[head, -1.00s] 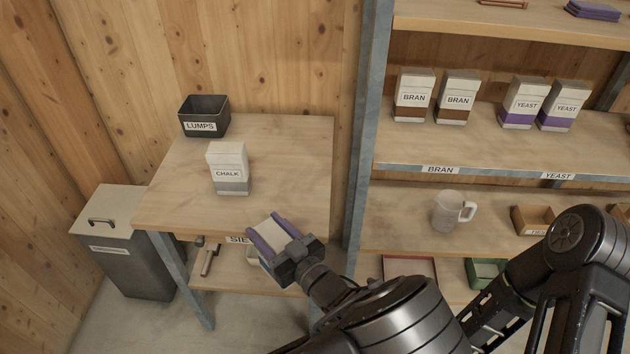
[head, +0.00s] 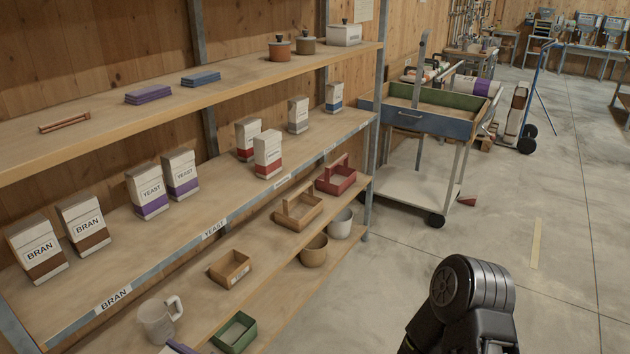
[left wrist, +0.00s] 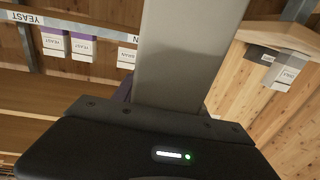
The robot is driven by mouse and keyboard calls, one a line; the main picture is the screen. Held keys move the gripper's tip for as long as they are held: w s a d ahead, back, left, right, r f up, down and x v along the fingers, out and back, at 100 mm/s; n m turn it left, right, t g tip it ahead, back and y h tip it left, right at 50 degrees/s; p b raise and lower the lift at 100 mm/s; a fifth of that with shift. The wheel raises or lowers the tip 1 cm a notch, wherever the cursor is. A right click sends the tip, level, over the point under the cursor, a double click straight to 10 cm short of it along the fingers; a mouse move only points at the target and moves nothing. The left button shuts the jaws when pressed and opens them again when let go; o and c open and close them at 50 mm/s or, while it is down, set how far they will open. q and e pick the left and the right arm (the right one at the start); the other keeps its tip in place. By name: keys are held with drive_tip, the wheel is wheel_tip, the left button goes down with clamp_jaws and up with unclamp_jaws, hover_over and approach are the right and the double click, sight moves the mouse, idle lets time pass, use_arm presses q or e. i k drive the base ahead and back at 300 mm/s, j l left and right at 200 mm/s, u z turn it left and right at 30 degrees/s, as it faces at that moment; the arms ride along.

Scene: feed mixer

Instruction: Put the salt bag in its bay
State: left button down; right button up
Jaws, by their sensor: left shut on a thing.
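A plain pale bag (left wrist: 185,50) fills the middle of the left wrist view, its printed face out of sight. My left gripper (left wrist: 165,98) is shut on it; the purple fingers show only in part beside it. In the head view a small purple edge (head: 180,348) at the bottom may be part of this gripper. The shelf's middle board has front labels, BRAN (head: 114,299), YEAST (head: 215,229) and others too small to read. A blue-banded bag (head: 333,97) stands at its far end, its name unreadable. My right gripper is out of view.
Bran bags (head: 82,222), yeast bags (head: 149,190), red-banded bags (head: 267,155) and a grey-toned bag (head: 298,115) stand on the middle board, with gaps between. Below are a mug (head: 159,320) and small trays (head: 230,268).

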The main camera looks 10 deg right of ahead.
sight(344, 118)
drive_tip(key=i+l+z, duration=0.25)
drive_tip(key=i+z, duration=0.95)
drive_tip(key=i+j+z, duration=0.2)
drive_tip(key=i+z, duration=0.25)
drive_tip(key=i+j, duration=0.25)
drive_tip(key=i, duration=0.2)
drive_tip(key=i+j, duration=0.55)
drive_tip(key=i, duration=0.3)
